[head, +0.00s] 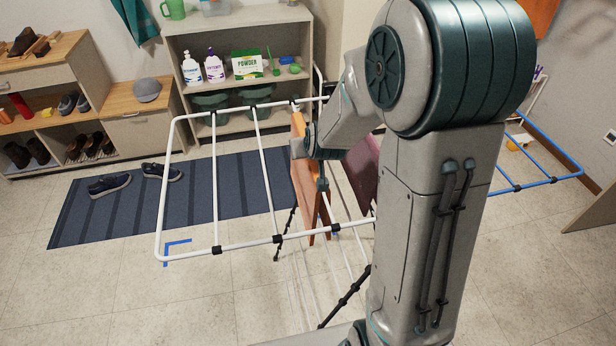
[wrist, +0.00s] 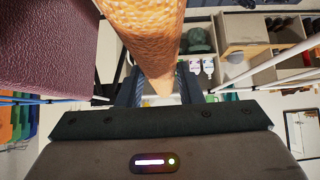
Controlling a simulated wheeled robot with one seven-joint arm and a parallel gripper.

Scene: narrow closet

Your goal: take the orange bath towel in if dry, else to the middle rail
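The orange bath towel (head: 304,165) hangs from the white drying rack, partly hidden by my arm. In the wrist view the orange towel (wrist: 150,35) hangs close to the camera, its textured cloth narrowing down towards my fingers. My gripper (wrist: 158,92) has its two dark fingers apart, with the towel's narrow end showing in the gap between them. I cannot tell if the fingers touch it. In the head view my gripper (head: 322,184) is beside the towel, mostly hidden. The white rack rails (head: 216,170) run left of the towel. Whether the cloth is wet does not show.
A maroon cloth (head: 364,165) hangs right of the towel, also close in the wrist view (wrist: 50,45). A shelf (head: 240,20) with bottles stands behind. A blue-railed frame (head: 548,150) is at the right. A striped mat (head: 230,190) with shoes lies on the floor.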

